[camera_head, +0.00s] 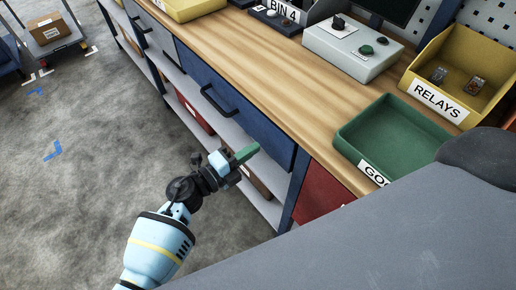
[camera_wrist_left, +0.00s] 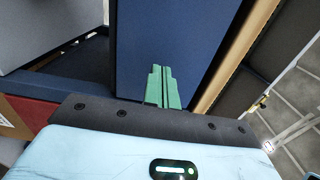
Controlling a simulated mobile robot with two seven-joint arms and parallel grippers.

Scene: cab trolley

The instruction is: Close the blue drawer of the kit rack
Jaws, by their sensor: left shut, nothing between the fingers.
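The blue drawer (camera_head: 245,122) has a wide blue front with a black bar handle (camera_head: 217,102), below the wooden worktop. From this angle I cannot tell whether it stands slightly out or is flush. My left gripper (camera_head: 246,153) is shut and empty, its green fingers at the lower right part of the drawer front. In the left wrist view the shut fingers (camera_wrist_left: 164,72) point at a blue panel (camera_wrist_left: 158,35), seemingly the drawer front. I cannot tell whether they touch it. My right gripper is not in view.
The wooden worktop (camera_head: 270,75) carries a green tray (camera_head: 350,132), a yellow RELAYS bin (camera_head: 408,82) and a grey control box (camera_head: 325,48). Shelves with boxes lie under the drawer. A trolley with a cardboard box (camera_head: 48,30) stands far left.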

